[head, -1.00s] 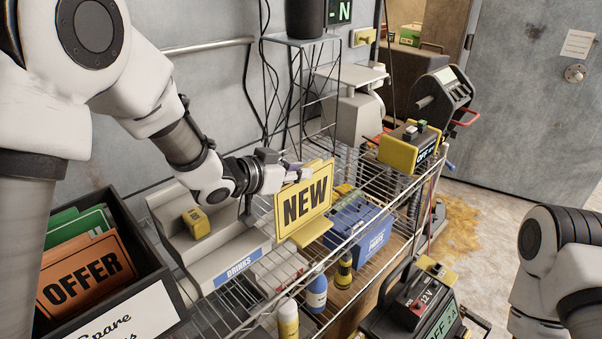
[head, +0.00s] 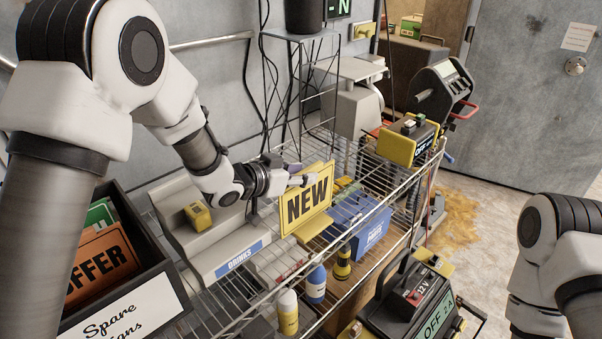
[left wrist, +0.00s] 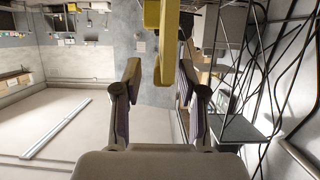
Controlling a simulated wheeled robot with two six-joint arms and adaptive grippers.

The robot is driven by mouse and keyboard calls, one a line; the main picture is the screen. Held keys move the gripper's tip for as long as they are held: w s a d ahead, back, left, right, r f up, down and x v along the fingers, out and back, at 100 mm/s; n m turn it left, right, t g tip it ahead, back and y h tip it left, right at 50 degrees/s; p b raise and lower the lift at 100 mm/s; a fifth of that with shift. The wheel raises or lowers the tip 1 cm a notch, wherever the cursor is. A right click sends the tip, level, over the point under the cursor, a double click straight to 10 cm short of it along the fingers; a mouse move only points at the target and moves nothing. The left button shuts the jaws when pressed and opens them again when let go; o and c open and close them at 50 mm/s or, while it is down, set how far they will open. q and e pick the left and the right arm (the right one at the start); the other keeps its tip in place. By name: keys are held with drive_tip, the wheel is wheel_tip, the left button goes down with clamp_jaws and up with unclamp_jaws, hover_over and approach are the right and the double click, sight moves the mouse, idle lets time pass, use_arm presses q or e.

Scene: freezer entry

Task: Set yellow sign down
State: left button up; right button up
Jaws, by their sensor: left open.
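The yellow sign (head: 307,202) reading "NEW" stands nearly upright, leaning slightly, at the wire shelf beside the "DRINKS" box. A yellow ledge shows at its lower edge. My left gripper (head: 302,175) is at the sign's upper left edge, with one finger in front and a purple-padded finger behind. In the left wrist view the gripper (left wrist: 160,75) is open, and the yellow sign (left wrist: 167,45) shows edge-on between and beyond the fingertips. I cannot tell whether a finger still touches it. My right arm shows at the lower right, its gripper out of the picture.
The wire shelf (head: 225,317) holds a grey "DRINKS" box (head: 243,257), a blue box (head: 357,222) and several bottles. A black "Spare Signs" bin (head: 125,312) with an orange "OFFER" sign (head: 102,265) stands at left. Floor is open at right.

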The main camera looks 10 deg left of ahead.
use_arm(q)
drive_tip(key=b+v, duration=0.2)
drive_tip(key=v, duration=0.9)
drive_tip(key=shift+s+a+r, duration=0.15)
drive_tip(key=shift+s+a, duration=0.05)
drive_tip(key=shift+s, duration=0.15)
drive_tip(key=shift+d, duration=0.1)
